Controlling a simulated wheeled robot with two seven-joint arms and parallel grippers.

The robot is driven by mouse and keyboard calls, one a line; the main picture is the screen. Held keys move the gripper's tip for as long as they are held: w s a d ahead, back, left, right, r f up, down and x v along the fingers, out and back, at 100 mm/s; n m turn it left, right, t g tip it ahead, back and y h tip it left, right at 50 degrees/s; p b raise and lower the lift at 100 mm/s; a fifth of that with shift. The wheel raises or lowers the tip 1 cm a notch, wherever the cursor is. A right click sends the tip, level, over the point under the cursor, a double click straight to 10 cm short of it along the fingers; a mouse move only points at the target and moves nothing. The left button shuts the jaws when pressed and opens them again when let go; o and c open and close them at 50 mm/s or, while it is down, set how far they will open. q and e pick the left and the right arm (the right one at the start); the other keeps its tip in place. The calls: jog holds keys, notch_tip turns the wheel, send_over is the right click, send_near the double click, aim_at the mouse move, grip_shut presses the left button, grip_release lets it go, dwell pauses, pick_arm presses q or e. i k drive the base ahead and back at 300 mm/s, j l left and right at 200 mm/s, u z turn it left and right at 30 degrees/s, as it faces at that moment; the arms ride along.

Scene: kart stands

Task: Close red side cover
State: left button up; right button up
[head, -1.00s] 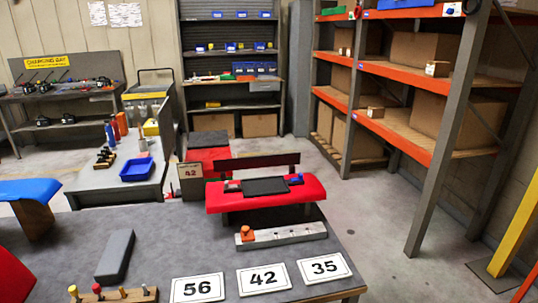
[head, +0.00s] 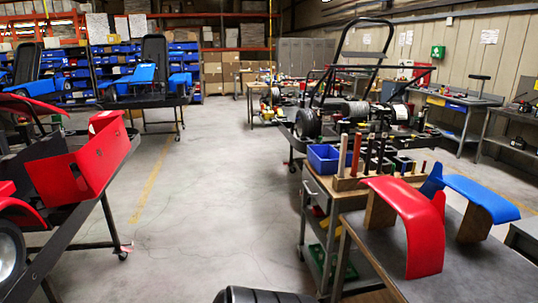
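A red kart (head: 40,195) stands on a dark stand at the left edge, partly cut off. An angular red side cover (head: 95,160) sits on its near side and stands out from the body; I cannot tell how it is hinged. A curved red panel (head: 412,225) rests on a bench at the right, with a blue one (head: 478,195) behind it. Neither of my grippers is in view.
A wide grey floor aisle (head: 210,190) is free between the kart and the benches. A tool cart with a blue bin (head: 325,158) stands at right. A dark ribbed round thing (head: 262,295) shows at the bottom edge. Blue karts (head: 150,78) stand behind.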

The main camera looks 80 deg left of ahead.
aim_at(53, 178)
jog(key=u, duration=4.15)
jog(key=i+l+u, duration=0.15)
jog(key=u, duration=0.3)
jog(key=i+l+u, duration=0.25)
jog(key=u, duration=0.15)
